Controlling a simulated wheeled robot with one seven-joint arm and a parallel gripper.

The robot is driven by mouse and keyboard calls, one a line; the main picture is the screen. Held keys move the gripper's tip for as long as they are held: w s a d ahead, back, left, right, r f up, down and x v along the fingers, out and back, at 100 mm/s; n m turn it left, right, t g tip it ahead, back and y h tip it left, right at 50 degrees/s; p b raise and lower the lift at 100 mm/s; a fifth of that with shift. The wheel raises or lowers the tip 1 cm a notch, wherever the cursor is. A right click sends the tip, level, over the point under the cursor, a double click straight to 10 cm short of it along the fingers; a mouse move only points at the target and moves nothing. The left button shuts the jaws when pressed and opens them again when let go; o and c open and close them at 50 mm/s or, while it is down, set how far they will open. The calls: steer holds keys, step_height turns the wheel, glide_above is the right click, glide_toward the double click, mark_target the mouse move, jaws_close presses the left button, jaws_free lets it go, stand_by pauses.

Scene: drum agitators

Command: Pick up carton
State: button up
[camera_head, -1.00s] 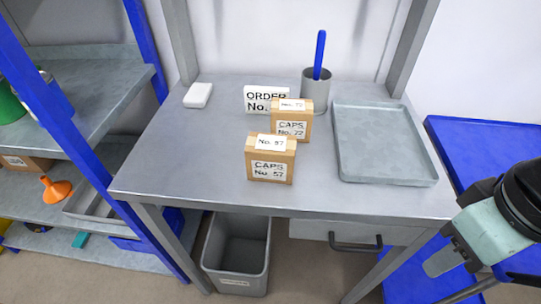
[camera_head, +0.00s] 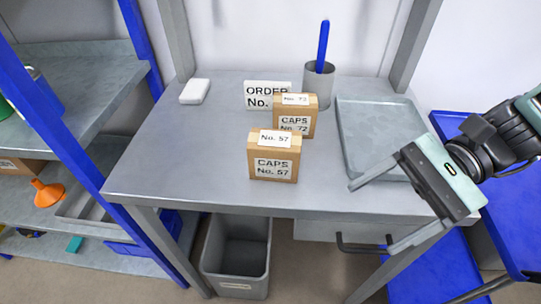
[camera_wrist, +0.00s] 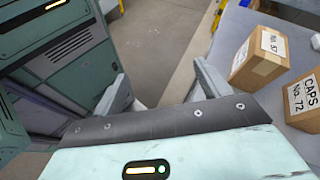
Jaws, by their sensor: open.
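Two brown cartons stand upright on the grey metal table (camera_head: 190,150). The nearer carton (camera_head: 273,167) is labelled CAPS No. 57, and the one behind it (camera_head: 308,127) is labelled CAPS No. 72. In the wrist view, carton No. 57 (camera_wrist: 259,55) and carton No. 72 (camera_wrist: 303,102) are at the right. My gripper (camera_head: 370,215) is open and empty, to the right of the cartons by the table's front right edge, apart from both. A white order sign (camera_head: 262,92) stands behind the cartons, its number partly hidden.
A shallow grey tray (camera_head: 352,108) lies on the right of the table, partly behind my gripper. A grey cup (camera_head: 318,88) with a blue stick and a white block (camera_head: 195,91) stand at the back. The left of the table is clear. A bin (camera_head: 238,262) is below.

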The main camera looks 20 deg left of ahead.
steer(key=w+m+t+y, duration=0.1)
steer(key=w+m+y, duration=0.1)
steer(key=w, duration=0.2)
steer(key=w+a+m+t+y, duration=0.1)
steer(key=w+m+t+y, duration=0.1)
steer(key=w+m, duration=0.1)
steer(key=w+f+m+t+y, duration=0.1)
steer(key=w+m+y, duration=0.2)
steer(key=w, duration=0.1)
steer(key=shift+w+a+f+b, duration=0.1)
steer(key=shift+w+a+b, duration=0.1)
steer(key=shift+w+b, duration=0.15)
steer(key=shift+w+a+t, duration=0.15)
steer(key=shift+t, duration=0.15)
steer(key=p, duration=0.2)
glide_toward(275, 139)
steer(key=x, duration=0.3)
steer(key=shift+s+a+f, duration=0.15)
steer(key=shift+s+a, duration=0.1)
steer(key=shift+a, duration=0.05)
steer(key=shift+p+x, duration=0.45)
steer(key=shift+x, duration=2.7)
steer(key=shift+w, duration=0.15)
steer(key=c, duration=1.1)
